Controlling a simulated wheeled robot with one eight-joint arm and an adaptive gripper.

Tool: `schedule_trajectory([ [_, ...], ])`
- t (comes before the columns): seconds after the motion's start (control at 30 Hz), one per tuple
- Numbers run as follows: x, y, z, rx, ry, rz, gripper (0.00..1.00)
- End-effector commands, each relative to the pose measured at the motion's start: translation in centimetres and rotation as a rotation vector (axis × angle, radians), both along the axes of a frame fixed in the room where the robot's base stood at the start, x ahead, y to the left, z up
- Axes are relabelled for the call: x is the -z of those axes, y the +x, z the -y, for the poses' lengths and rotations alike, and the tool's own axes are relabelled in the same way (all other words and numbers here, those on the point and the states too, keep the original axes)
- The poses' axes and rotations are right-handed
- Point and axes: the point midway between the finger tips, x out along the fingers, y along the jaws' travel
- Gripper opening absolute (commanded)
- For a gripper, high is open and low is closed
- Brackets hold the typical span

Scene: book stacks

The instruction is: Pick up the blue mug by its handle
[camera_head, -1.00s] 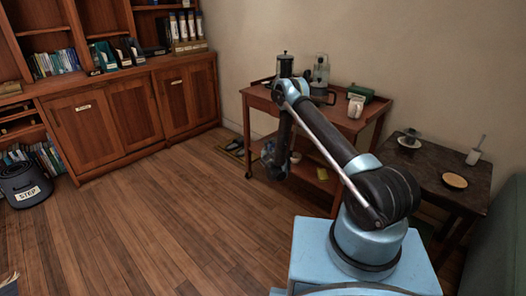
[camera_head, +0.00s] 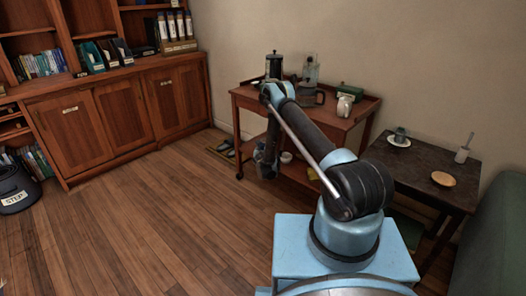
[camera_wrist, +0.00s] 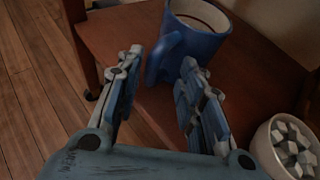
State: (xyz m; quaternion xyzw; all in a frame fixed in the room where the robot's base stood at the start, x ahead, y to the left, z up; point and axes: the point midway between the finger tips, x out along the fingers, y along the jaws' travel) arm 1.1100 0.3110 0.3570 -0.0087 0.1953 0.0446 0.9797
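The blue mug (camera_wrist: 200,24) stands on a brown wooden surface at the top of the wrist view. Its handle (camera_wrist: 165,58) points towards my gripper. My gripper (camera_wrist: 160,60) is open and empty, with one finger on each side of the handle. The handle appears at or just beyond the fingertips; I cannot tell whether they touch it. In the head view my gripper (camera_head: 265,165) hangs down at the wooden side table (camera_head: 325,117), near its lower shelf. I cannot make out the blue mug there.
A white bowl of pale cubes (camera_wrist: 290,145) sits close to the right finger. A table leg (camera_wrist: 78,35) rises at the left in the wrist view. A coffee maker (camera_head: 274,66) and a white jug (camera_head: 344,106) stand on the table top. The wooden floor (camera_head: 150,230) is open.

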Motion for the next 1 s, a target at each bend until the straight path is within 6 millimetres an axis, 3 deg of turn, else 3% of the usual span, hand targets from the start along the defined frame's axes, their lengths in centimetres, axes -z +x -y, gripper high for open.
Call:
schedule_trajectory([
  [0.03,0.0,-0.1,-0.4,-0.004,0.001,0.0,0.35],
  [0.2,0.0,-0.3,-1.0,-0.01,0.0,0.0,0.0],
  [0.67,-0.5,-0.4,-1.3,-0.013,0.0,0.0,0.0],
  [1.0,-5.2,-0.4,-1.3,-0.013,0.0,0.0,0.0],
])
